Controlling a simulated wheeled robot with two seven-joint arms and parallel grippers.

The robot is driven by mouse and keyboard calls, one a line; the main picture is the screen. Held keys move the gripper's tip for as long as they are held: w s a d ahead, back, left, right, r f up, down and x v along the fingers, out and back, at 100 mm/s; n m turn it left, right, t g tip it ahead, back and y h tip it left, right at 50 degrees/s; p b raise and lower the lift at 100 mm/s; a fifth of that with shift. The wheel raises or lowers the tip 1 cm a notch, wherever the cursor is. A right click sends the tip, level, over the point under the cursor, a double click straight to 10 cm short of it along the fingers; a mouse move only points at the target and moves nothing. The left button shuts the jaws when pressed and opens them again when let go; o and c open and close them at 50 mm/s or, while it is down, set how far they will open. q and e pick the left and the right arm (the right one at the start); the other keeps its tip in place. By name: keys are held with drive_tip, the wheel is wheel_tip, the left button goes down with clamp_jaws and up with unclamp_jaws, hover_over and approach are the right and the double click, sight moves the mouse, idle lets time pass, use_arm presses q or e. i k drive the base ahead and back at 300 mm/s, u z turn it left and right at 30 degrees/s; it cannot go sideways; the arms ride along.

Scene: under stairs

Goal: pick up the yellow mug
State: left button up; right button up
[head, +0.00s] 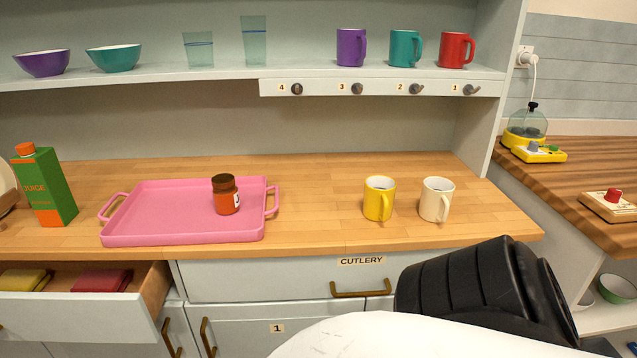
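The yellow mug (374,200) stands upright on the wooden counter (320,215), right of the middle, with its handle towards me. A cream mug (433,201) stands upright just to its right, a small gap apart. Part of my own arm, white with a black section, reaches in at the bottom right, below and in front of the two mugs. Neither of my grippers shows in this view. Nothing touches the yellow mug.
A pink tray (150,215) with a brown-lidded jar (224,195) lies left of the mugs; a juice carton (46,187) stands further left. An open drawer (90,310) juts out at lower left. A shelf (225,73) with mugs, glasses and bowls runs above. Counter between tray and yellow mug is clear.

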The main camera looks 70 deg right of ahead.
sight(380, 203)
drive_tip(key=u, duration=0.05)
drive_tip(key=i, duration=0.1)
drive_tip(key=z, duration=1.5)
